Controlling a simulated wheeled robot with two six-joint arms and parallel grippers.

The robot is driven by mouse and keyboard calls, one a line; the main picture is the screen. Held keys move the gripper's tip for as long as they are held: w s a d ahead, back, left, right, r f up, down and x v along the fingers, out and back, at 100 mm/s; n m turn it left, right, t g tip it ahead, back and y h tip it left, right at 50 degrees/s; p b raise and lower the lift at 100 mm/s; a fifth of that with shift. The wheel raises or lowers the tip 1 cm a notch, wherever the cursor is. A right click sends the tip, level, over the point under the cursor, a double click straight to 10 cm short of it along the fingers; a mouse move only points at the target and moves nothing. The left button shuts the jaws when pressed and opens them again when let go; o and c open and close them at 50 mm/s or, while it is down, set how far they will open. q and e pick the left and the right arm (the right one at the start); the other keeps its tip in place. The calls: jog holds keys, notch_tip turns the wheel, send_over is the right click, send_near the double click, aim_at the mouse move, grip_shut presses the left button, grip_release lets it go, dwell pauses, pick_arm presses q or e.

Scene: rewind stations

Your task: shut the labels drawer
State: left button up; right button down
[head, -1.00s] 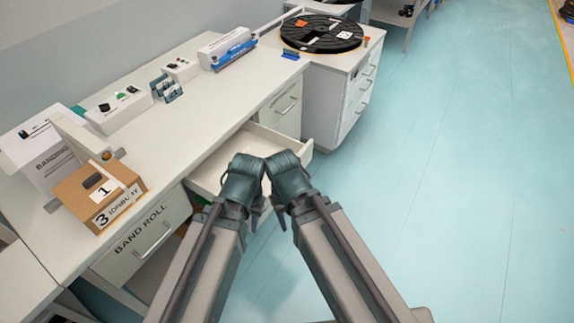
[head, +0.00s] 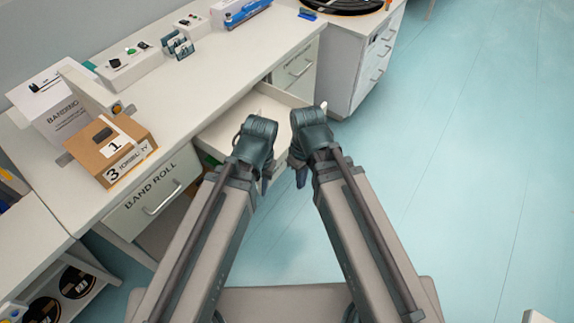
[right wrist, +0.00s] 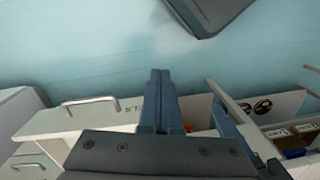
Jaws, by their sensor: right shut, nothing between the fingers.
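A white drawer (head: 268,106) stands pulled out under the long bench, between the BAND ROLL drawer and another shut drawer. My arms cover its front in the head view, so I cannot read its label. My left gripper (head: 266,184) hangs in front of the open drawer, pointing down; its jaws do not show clearly. My right gripper (head: 300,176) is just right of it, by the drawer's right front end, apart from the left one. In the right wrist view the right fingers (right wrist: 160,100) are together and empty. I cannot tell whether either gripper touches the drawer.
The BAND ROLL drawer (head: 152,194) is shut. A brown box (head: 110,150) and white boxes stand on the bench top (head: 205,85). A cabinet with drawers (head: 375,60) stands at the right, under a black reel (head: 345,5). The floor (head: 460,150) at right is clear.

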jog(key=w+d+f+n+y+b, duration=0.1)
jog(key=w+f+n+y+b, duration=0.3)
jog(key=n, duration=0.5)
jog(key=n+y+b, duration=0.3)
jog(key=n+b, duration=0.7)
jog(key=b, duration=0.2)
send_over(282, 169)
jog(key=s, duration=0.4)
jog(key=shift+t, duration=0.3)
jog(key=shift+d+f, duration=0.1)
jog(key=shift+f, duration=3.95)
jog(key=shift+w, duration=0.1)
